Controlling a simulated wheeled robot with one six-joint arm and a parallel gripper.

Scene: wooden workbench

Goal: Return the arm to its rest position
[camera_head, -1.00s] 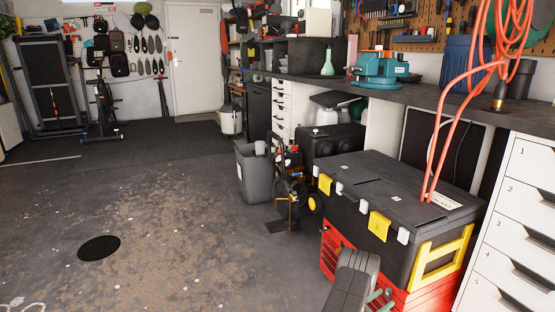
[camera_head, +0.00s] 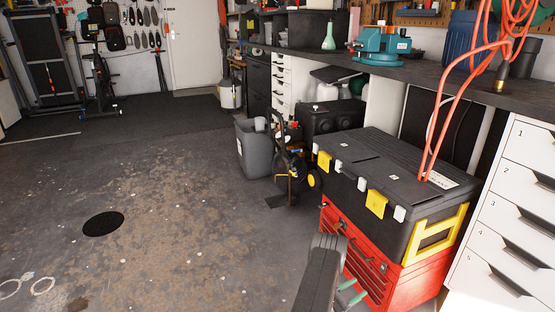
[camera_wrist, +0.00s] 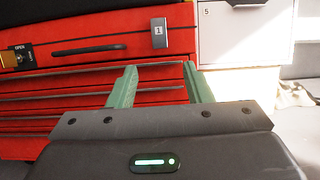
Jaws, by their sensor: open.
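My gripper (camera_wrist: 160,88) shows in the wrist view with its two green fingers apart and nothing between them. It faces the red drawer cabinet (camera_wrist: 80,60), and I cannot tell how far off the cabinet's front is. In the head view my gripper (camera_head: 352,291) is low at the bottom edge, in front of the red drawer cabinet (camera_head: 378,262). My dark arm link partly hides the gripper there.
A black toolbox (camera_head: 385,185) with yellow latches sits on the red cabinet. White drawers (camera_head: 510,215) stand to its right. An orange cable (camera_head: 453,95) hangs from above onto the toolbox. A grey bin (camera_head: 252,150) stands further back.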

